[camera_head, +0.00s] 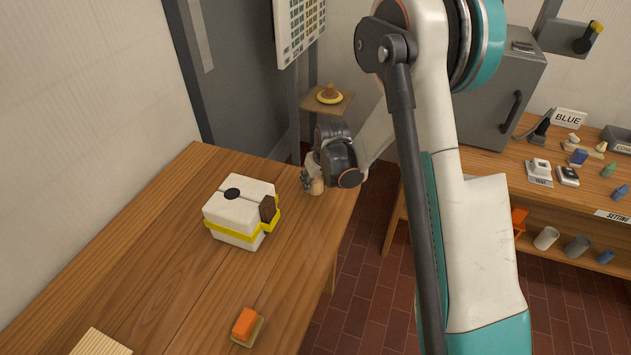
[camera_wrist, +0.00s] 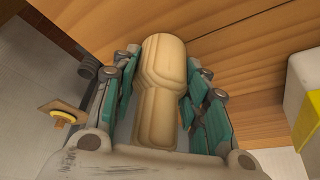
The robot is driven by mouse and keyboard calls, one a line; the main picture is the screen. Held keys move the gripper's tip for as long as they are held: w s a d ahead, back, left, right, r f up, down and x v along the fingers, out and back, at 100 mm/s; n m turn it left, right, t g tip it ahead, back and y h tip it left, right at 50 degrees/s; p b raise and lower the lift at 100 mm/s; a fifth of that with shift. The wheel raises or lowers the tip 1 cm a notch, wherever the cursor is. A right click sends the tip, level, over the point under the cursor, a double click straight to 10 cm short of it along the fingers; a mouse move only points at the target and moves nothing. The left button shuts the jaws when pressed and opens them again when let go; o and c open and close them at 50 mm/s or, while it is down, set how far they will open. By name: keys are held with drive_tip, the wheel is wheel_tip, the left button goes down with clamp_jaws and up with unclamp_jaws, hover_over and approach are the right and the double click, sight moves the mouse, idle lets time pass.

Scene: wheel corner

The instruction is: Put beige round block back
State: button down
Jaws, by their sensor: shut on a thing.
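A beige round block (camera_wrist: 163,85) with a stepped, rounded shape is between the fingers of my gripper (camera_wrist: 160,105) in the wrist view. The fingers are shut on it from both sides. In the head view my gripper (camera_head: 313,180) is at the far right corner of the wooden table (camera_head: 170,250), with the beige block (camera_head: 317,187) showing small below the fingers. I cannot tell whether the block touches the tabletop.
A white box with a yellow band (camera_head: 240,210) stands left of my gripper. An orange block (camera_head: 244,324) lies near the table's front. A small shelf (camera_head: 340,104) holds a yellow ring (camera_head: 329,98). A workbench (camera_head: 475,190) with several small pieces stands at the right.

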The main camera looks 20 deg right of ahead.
drive_tip(key=shift+f, duration=0.15)
drive_tip(key=c, duration=0.9)
unclamp_jaws()
drive_tip(key=shift+c, duration=0.2)
